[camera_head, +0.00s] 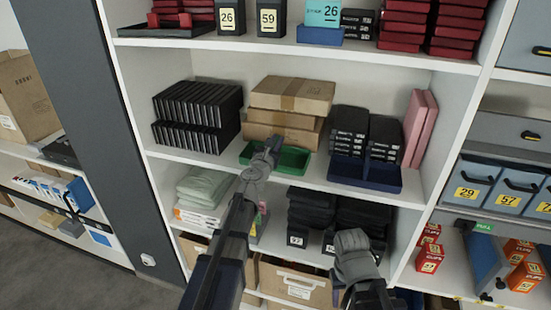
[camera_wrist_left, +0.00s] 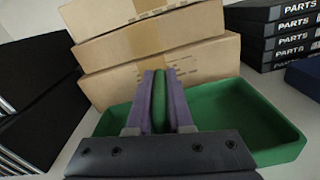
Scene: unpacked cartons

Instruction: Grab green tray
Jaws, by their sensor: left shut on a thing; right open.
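The green tray (camera_head: 292,160) sits on the middle shelf, with several stacked brown cardboard boxes (camera_head: 290,95) standing in it or just behind it. My left gripper (camera_head: 270,148) reaches the tray's front edge and covers part of it. In the left wrist view the green tray (camera_wrist_left: 255,115) spreads to both sides of my left gripper (camera_wrist_left: 159,105), whose fingers are shut on its front wall. My right gripper (camera_head: 352,243) is lower, in front of the shelf below, and is open; its fingertips are hard to make out.
Black cases (camera_head: 198,115) stand left of the tray. A blue tray (camera_head: 365,172) with black PARTS boxes stands to its right, then pink folders (camera_head: 420,128). The shelf above (camera_head: 300,50) limits height. Folded green cloths (camera_head: 206,185) and black boxes (camera_head: 310,210) lie below.

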